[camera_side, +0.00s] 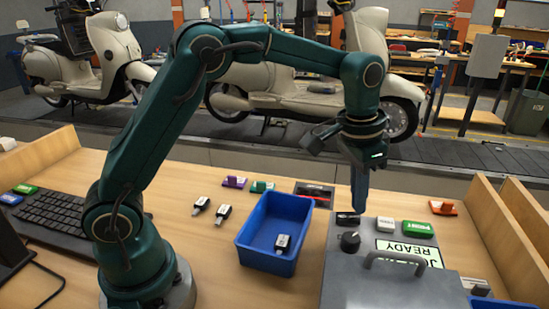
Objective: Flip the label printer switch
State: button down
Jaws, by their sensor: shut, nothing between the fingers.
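The label printer (345,283) is a grey box at the lower right with a carrying handle (395,258). Its top panel has a lit display (405,250) reading READY, upside down in this view, a black knob (350,241), a white button (385,224) and a green button (417,229). A small black switch (346,219) sits at the panel's far left corner. My gripper (358,208) points straight down with its fingers shut and empty. Its tips are at or just above the switch; I cannot tell whether they touch it. They hide part of the switch's right end.
A blue bin (256,259) holding a small black-and-white device stands left of the printer. Two similar devices (223,214) lie further left. An orange item (442,207) lies right of the panel, near wooden side panels (505,225). A keyboard (55,218) lies at the left.

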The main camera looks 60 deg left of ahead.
aim_at(355, 217)
jog(key=shift+f, duration=0.8)
dwell(0.4)
jog(key=shift+r, duration=3.55)
